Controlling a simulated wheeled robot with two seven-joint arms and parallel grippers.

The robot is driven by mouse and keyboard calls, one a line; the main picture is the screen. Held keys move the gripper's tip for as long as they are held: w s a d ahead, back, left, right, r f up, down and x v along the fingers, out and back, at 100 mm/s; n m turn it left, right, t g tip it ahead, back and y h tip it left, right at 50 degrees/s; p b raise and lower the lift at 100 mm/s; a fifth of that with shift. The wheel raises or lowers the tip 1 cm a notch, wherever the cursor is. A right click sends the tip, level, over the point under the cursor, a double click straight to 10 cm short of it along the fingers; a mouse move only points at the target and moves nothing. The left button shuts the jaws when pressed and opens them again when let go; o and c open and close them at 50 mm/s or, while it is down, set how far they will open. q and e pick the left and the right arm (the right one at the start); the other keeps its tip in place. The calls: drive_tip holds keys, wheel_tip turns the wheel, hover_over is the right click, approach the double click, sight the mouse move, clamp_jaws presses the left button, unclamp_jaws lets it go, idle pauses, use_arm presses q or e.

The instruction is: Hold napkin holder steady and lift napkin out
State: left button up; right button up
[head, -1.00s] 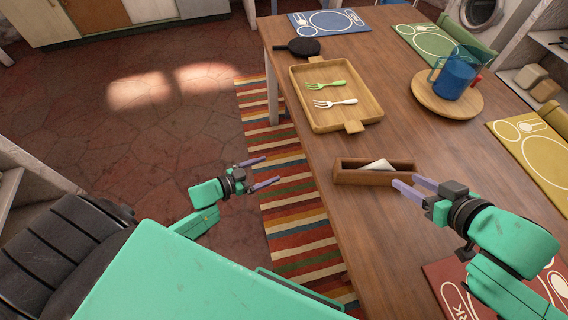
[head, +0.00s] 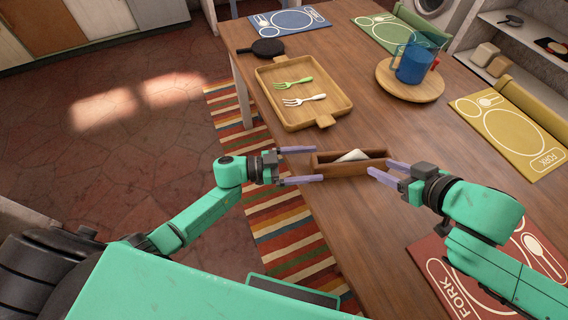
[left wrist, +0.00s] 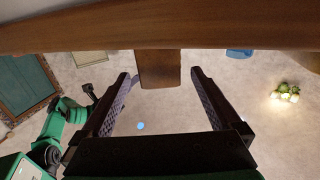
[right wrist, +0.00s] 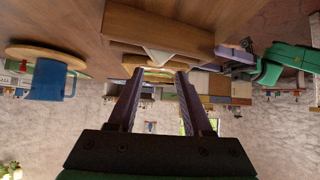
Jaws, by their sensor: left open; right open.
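The napkin holder (head: 335,169) is a long brown wooden box on the table near its left edge, with a folded white napkin (head: 353,155) standing up out of it. My left gripper (head: 319,164) is open at the holder's left end, one finger on each side. In the left wrist view the holder's end (left wrist: 160,70) shows between the fingertips, with gaps both sides. My right gripper (head: 380,167) is open and empty by the holder's right end. In the right wrist view the holder (right wrist: 150,30) and napkin (right wrist: 165,58) lie just beyond its fingertips.
A wooden tray (head: 337,96) with a green fork and a white fork lies behind the holder, near a black pan (head: 268,48). A blue cup (head: 412,65) stands on a round board (head: 392,86). Placemats lie around the table (head: 390,125); a red one (head: 443,262) is near my right arm.

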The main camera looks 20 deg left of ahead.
use_arm(q)
drive_tip(key=shift+x, duration=1.1)
drive_tip(key=shift+a, duration=0.1)
